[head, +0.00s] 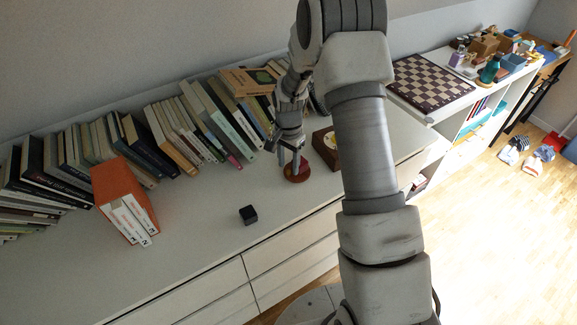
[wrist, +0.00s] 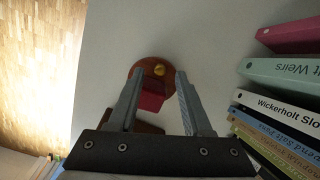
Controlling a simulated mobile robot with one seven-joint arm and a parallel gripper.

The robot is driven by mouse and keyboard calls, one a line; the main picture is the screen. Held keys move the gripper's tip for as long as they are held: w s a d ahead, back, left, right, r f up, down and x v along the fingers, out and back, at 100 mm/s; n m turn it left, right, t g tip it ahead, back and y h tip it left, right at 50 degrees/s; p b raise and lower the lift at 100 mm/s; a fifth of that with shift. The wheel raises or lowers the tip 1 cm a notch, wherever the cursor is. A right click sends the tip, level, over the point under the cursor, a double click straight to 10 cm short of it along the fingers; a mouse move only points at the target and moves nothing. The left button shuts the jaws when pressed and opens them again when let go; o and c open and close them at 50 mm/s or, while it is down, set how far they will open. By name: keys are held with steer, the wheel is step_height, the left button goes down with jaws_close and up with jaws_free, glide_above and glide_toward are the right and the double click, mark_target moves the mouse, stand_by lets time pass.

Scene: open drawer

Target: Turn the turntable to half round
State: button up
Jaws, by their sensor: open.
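I cannot tell whether a finger touches either one.
A brown wooden box (head: 327,146) stands right beside the turntable. A row of books (head: 205,125) lines the wall behind. A small black cube (head: 248,214) and an orange book box (head: 122,190) stand to the left. The cabinet top between them is clear.

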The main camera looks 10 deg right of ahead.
steer(key=shift+f, duration=0.7)
jaws_close()
